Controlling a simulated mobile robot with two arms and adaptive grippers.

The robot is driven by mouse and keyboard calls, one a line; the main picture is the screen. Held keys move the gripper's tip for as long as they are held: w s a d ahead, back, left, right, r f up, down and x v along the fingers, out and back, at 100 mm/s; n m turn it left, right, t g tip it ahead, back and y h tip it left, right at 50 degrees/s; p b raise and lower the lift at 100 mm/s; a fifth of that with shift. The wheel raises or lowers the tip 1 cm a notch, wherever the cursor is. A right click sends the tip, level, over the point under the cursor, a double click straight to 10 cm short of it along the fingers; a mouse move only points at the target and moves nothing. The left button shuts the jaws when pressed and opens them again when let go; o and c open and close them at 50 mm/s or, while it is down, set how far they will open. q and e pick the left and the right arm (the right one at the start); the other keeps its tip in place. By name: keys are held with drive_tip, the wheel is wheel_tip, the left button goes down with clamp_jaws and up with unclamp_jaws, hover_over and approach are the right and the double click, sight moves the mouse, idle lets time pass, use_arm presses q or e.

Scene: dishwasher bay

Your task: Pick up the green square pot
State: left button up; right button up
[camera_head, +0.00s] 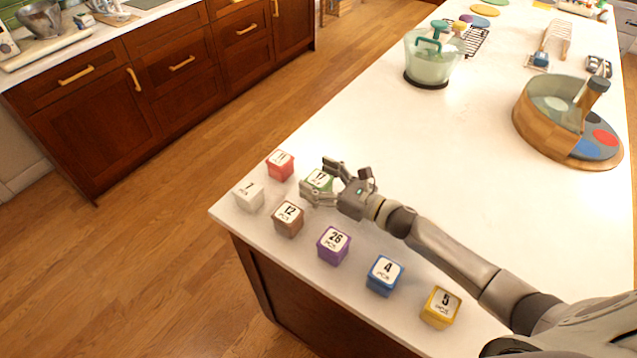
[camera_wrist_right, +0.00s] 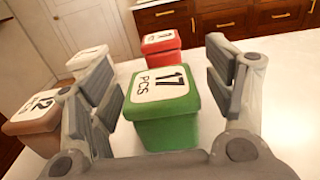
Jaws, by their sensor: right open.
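The green square pot (camera_head: 319,180) stands on the white countertop near its left end, labelled 17. In the right wrist view the green pot (camera_wrist_right: 163,112) sits upright between the two open fingers, with its label facing up. My right gripper (camera_head: 322,180) is open around the green pot, one finger on each side. In the right wrist view the right gripper (camera_wrist_right: 170,100) shows a gap between the pot and the right finger; the left finger is close to the pot's left side. In the head view the gripper partly hides the pot. My left gripper is not in view.
A red pot (camera_head: 280,165), white pot (camera_head: 249,196), brown pot (camera_head: 288,219) and purple pot (camera_head: 333,245) stand close by. A blue pot (camera_head: 384,276) and yellow pot (camera_head: 440,307) line the front edge. The counter beyond the gripper is clear up to a glass pot (camera_head: 430,66).

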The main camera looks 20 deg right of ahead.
drive_tip(key=c, duration=1.1)
drive_tip(key=shift+c, duration=0.5)
drive_tip(key=shift+r, duration=0.15)
